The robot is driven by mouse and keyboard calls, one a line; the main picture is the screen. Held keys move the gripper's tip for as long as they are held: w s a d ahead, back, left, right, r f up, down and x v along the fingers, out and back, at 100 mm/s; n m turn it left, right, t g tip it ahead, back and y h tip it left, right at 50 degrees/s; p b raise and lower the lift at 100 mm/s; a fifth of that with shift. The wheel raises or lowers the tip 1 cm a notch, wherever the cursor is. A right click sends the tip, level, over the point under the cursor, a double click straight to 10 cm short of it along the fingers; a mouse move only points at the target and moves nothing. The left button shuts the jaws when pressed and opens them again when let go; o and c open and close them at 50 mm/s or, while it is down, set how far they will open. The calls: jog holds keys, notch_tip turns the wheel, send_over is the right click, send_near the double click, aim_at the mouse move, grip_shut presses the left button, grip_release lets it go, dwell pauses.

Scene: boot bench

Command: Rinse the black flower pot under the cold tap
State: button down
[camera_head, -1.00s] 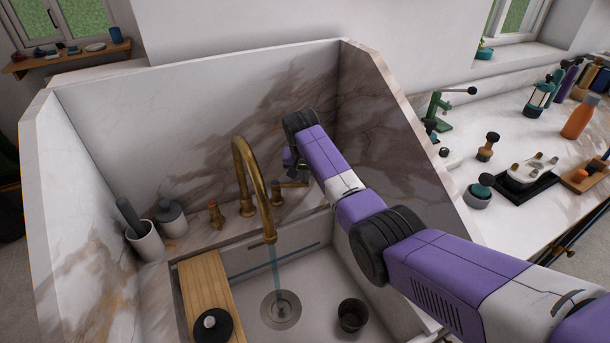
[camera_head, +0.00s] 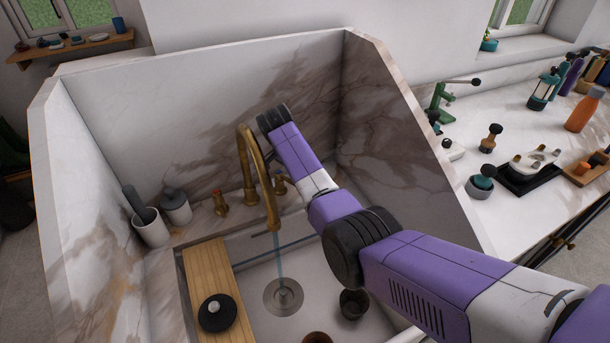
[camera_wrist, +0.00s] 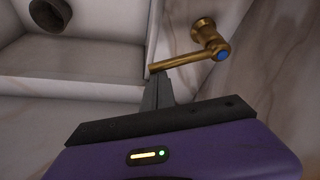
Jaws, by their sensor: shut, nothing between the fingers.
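The black flower pot (camera_head: 353,303) stands in the sink, right of the drain; a dark round pot also shows at the top left of the wrist view (camera_wrist: 50,14). The brass tap (camera_head: 258,180) arches over the sink, and a thin stream of water (camera_head: 280,262) falls from its spout toward the drain, apart from the pot. The cold tap's brass lever (camera_wrist: 192,60) has a blue cap. My gripper (camera_wrist: 158,88) is shut and empty, its tips close beside the lever's free end; I cannot tell if they touch. In the head view my arm hides the fingers.
A wooden board (camera_head: 210,285) with a black round object (camera_head: 217,313) spans the sink's left side. A brown pot rim (camera_head: 317,338) shows at the bottom edge. Marble walls (camera_head: 200,110) enclose the back and sides. Grey containers (camera_head: 150,225) stand at left.

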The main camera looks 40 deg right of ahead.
jog(key=shift+s+a, duration=0.1)
jog(key=shift+a, duration=0.35)
dwell(0.4)
jog(key=v, duration=0.7)
jog(key=shift+r+b, duration=0.15)
jog(key=shift+b, duration=0.25)
